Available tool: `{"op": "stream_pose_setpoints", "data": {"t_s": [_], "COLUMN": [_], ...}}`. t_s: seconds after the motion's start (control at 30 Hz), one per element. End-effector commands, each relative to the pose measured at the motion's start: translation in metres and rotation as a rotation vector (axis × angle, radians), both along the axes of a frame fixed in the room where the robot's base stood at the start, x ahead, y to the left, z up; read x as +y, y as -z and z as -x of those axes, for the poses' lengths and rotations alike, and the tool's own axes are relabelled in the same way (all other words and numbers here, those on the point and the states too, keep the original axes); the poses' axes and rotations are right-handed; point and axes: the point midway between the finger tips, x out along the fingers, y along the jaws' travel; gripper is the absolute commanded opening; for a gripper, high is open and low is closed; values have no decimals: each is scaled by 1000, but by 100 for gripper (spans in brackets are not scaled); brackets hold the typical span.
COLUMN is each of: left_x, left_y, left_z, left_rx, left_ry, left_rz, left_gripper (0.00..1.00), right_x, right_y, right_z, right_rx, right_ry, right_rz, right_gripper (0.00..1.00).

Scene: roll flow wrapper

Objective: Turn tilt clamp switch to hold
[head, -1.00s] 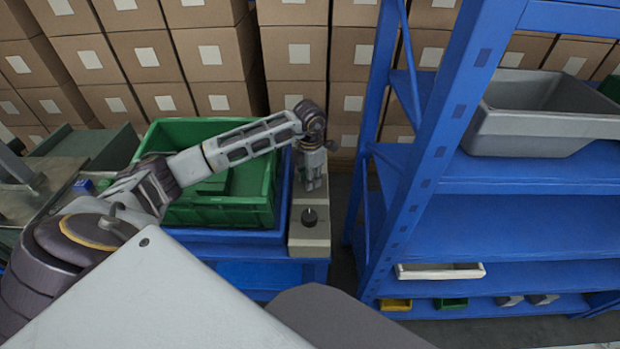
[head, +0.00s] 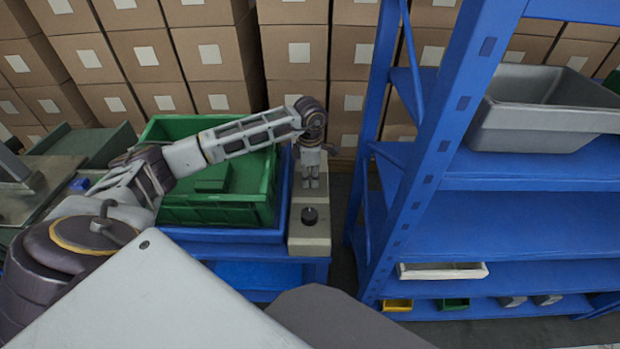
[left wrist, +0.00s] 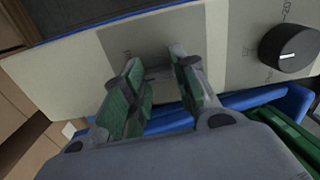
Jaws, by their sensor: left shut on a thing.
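My left gripper (head: 311,186) is over the far part of a beige control panel (head: 309,240), pointing down at it. In the left wrist view its two green-padded fingers (left wrist: 158,88) are around a small switch (left wrist: 156,68) on a grey patch of the panel. They are shut on that switch, which is mostly hidden between them, so its setting cannot be read. A round black knob (head: 310,215) sits on the panel nearer to me. It also shows in the left wrist view (left wrist: 289,47), with a white pointer line and dark lettering around it. My right gripper is not in view.
A green crate (head: 180,214) in a blue frame stands left of the panel, beneath my left arm. A blue shelf rack (head: 500,225) with a grey bin (head: 540,130) stands to the right. Stacked cartons (head: 295,50) fill the back.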

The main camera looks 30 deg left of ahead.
Motion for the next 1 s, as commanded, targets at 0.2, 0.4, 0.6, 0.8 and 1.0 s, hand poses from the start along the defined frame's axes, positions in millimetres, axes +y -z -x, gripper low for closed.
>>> {"op": "stream_pose_setpoints", "data": {"t_s": [0.2, 0.4, 0.6, 0.8, 1.0], "left_x": [0, 0, 0, 0, 0], "left_y": [-1, -1, -1, -1, -1], "left_z": [-2, -2, -2, -2, -2], "left_rx": [-6, -5, -5, -6, -5], "left_ry": [178, 341, 477, 566, 606], "left_rz": [0, 0, -1, 0, 1], "left_gripper": [4, 4, 4, 4, 4], "right_x": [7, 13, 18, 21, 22], "right_y": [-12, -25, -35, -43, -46], "right_z": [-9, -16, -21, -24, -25], "right_rx": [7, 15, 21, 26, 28], "right_ry": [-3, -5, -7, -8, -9], "right_rz": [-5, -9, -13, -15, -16], "right_gripper": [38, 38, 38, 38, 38]}}
